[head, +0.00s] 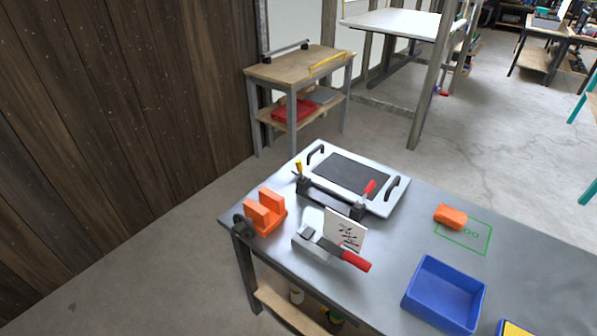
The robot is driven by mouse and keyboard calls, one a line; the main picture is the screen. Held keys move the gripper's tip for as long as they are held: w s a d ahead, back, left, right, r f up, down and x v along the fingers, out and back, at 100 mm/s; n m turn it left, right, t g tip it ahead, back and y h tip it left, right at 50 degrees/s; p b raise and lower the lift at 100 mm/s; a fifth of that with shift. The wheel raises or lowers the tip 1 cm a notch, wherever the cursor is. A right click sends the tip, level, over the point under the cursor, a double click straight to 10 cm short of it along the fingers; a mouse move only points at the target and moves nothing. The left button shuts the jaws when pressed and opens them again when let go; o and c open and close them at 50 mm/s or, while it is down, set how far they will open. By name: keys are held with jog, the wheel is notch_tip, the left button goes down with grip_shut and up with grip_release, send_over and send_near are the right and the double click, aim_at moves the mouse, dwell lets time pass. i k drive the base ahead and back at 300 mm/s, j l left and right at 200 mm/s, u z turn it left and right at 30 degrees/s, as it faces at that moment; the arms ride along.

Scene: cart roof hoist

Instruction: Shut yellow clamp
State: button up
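The yellow clamp (298,167) is at the left end of a dark bar fixture (332,199) on the grey workbench (400,222). Its small yellow handle stands up, close to upright. A clamp with a red handle (370,187) is at the right end of the same fixture, its handle tilted up to the right. Behind the fixture lies a white board with a dark panel and two black handles (385,208). The clamp's jaw is too small to make out. My gripper is not in view.
An orange cradle (265,212), a red-handled tool (330,249) and a small white card (345,231) stand in front of the fixture. An orange block (450,216) lies by a green outline. A blue bin (443,294) is at the front right. A wooden wall (120,110) rises at left.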

aim_at(297, 162)
jog(key=i+j, duration=0.75)
jog(key=j, duration=0.25)
